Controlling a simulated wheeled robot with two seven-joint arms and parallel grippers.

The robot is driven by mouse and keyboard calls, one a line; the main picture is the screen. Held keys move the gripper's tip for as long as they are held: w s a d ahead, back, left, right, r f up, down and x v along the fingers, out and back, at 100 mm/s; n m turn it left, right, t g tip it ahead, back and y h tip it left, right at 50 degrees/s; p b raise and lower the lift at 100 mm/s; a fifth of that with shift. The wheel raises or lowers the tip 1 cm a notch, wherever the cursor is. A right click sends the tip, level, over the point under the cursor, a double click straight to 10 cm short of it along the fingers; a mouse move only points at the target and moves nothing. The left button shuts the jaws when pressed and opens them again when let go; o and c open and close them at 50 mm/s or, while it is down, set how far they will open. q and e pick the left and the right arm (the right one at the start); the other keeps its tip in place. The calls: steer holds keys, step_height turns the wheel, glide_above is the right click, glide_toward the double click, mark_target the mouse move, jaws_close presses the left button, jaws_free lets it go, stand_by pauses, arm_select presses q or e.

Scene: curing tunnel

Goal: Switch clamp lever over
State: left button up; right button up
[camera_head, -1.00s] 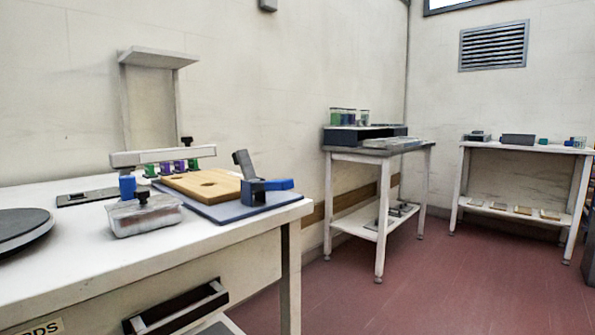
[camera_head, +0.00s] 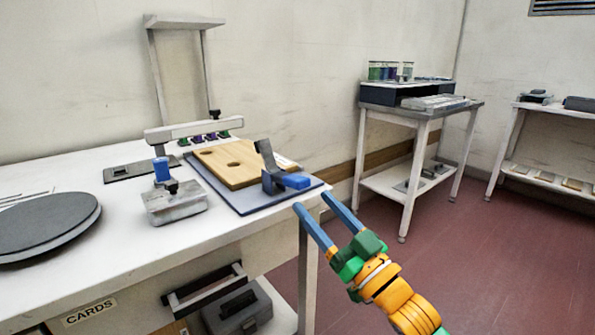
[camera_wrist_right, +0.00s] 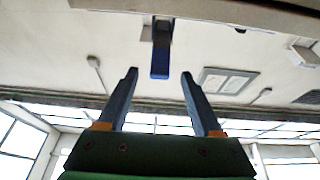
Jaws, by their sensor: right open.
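The clamp (camera_head: 270,180) stands at the right corner of a blue-grey board (camera_head: 232,197) on the white table. It has a dark upright arm (camera_head: 264,154) leaning left and a blue lever handle (camera_head: 292,181) lying low, pointing right toward the table edge. A blue bar, seemingly that handle, also shows in the right wrist view (camera_wrist_right: 160,52), in line with the gap between my fingers. My right gripper (camera_head: 312,201) is open and empty, just in front of and right of the handle, apart from it. My left gripper is not in view.
A wooden plate (camera_head: 232,168) with holes lies on the board. An open drawer handle (camera_head: 205,289) juts out below the table. Side tables stand behind.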

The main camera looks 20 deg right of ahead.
mark_target(302, 188)
steer(key=x, duration=0.7)
steer(key=shift+r, duration=0.25)
jaws_close()
stand_by(1.1)
